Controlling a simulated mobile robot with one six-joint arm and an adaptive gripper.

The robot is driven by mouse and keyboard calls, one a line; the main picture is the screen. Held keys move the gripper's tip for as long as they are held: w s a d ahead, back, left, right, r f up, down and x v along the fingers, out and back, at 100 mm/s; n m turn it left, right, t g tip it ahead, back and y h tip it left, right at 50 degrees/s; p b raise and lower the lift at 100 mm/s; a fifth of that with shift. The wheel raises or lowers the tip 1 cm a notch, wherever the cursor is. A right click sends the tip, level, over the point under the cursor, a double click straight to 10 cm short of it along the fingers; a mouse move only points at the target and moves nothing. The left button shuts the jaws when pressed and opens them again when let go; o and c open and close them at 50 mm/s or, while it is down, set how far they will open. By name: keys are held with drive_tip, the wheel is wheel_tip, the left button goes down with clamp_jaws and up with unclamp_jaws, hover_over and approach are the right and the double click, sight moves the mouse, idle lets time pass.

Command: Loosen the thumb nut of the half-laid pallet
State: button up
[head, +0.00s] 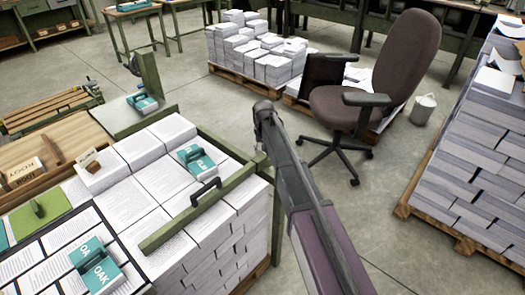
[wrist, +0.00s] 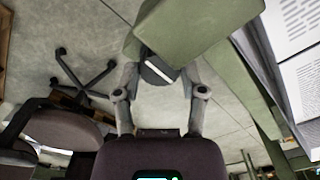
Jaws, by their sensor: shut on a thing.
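In the wrist view my gripper (wrist: 160,76) has its two fingers closed on either side of a dark round thumb nut (wrist: 157,68) with a white stripe across it. The nut sits against the end of a green block (wrist: 195,28). In the head view my arm reaches up to the right corner of the half-laid pallet (head: 215,240), which is stacked with printed white sheets. A green frame bar with a dark handle (head: 205,192) lies across its top. The fingertips and the nut cannot be made out in the head view.
An office chair (head: 375,90) stands behind my arm. Another stacked pallet (head: 470,170) is at the right, and one more (head: 255,55) at the back. Open floor (head: 400,235) lies at the lower right.

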idle(0.4)
drive_tip(key=o, duration=1.2)
drive_tip(key=shift+c, duration=0.2)
